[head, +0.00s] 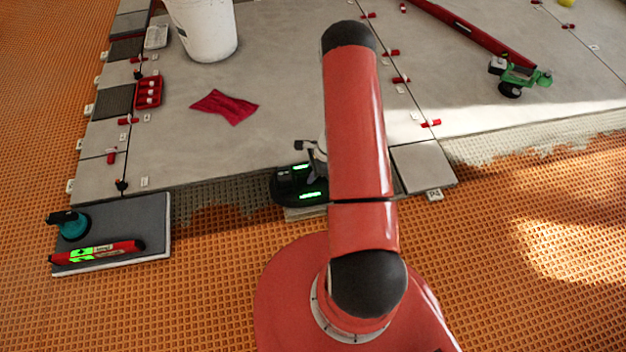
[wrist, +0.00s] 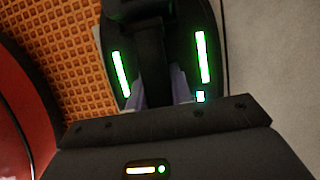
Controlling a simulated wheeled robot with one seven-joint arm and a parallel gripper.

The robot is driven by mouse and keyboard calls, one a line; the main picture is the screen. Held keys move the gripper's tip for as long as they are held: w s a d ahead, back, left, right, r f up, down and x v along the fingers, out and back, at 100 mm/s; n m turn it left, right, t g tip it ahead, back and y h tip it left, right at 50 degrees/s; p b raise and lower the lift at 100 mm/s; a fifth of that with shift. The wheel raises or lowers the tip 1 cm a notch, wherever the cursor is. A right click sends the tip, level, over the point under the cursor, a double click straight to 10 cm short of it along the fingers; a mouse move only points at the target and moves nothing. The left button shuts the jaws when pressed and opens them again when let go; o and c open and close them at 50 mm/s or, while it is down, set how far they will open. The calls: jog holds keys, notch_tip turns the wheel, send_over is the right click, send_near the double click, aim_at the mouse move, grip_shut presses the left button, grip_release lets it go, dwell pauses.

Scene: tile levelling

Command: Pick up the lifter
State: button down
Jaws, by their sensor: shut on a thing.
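The lifter (head: 286,187) is a black device with two bright green light strips, at the tile edge left of my arm in the head view. In the wrist view its dark body (wrist: 185,30) fills the top middle, with a green strip on each side of its black handle. My gripper (wrist: 160,92) has its pale fingers on either side of that handle and is shut on it. A light edge, seemingly of a small tile, shows under the lifter in the head view. I cannot tell whether the lifter touches what is below. My arm hides part of it.
A loose grey tile (head: 150,215) on the orange mat (head: 210,300) carries a teal-topped tool (head: 72,226) and a red level (head: 97,252). A white bucket (head: 205,30), a red cloth (head: 226,106), a red tray (head: 148,92) and a green tool (head: 520,74) stand on the laid tiles.

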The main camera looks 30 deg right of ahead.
jog(key=shift+r, duration=0.15)
notch_tip(320, 180, up, 27)
jog(key=p, duration=0.9)
dwell(0.8)
